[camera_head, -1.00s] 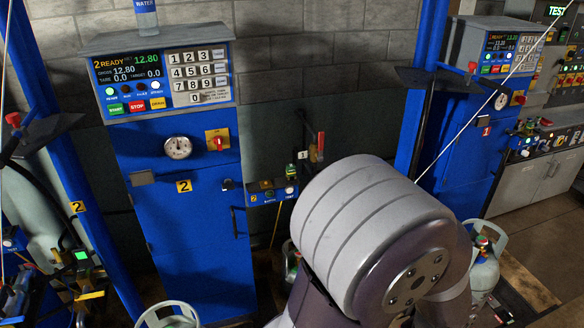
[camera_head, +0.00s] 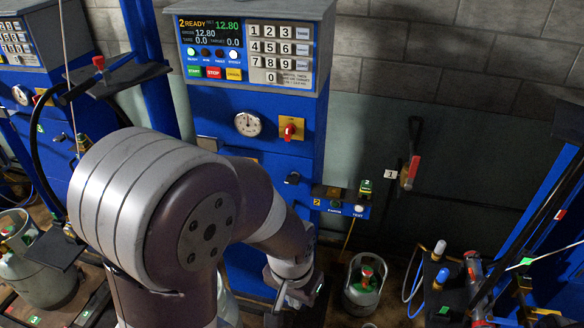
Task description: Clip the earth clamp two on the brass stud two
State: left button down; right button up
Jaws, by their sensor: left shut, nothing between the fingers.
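My left arm comes in from the lower left, and my left gripper (camera_head: 292,294) hangs low before the blue cabinet, shut and empty, its fingertips hard to make out. A small blue panel marked 2 (camera_head: 342,206) with a lamp and a button is up and right of it. A green-tagged piece (camera_head: 366,187) numbered 2 sits at the panel's top right; I cannot tell whether it is earth clamp two. A red-handled tool (camera_head: 413,168) hangs on the wall by a label 1. I cannot make out brass stud two. My right gripper is not in view.
The blue scale cabinet (camera_head: 265,130) with keypad stands behind my arm. A small gas cylinder (camera_head: 362,290) stands on the floor right of the gripper. A larger cylinder (camera_head: 40,265) is at left. Hoses and fittings (camera_head: 440,275) crowd the lower right.

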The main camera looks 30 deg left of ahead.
aim_at(365, 192)
jog(key=i+j+u, duration=0.1)
jog(key=i+u, duration=0.35)
jog(key=i, duration=0.5)
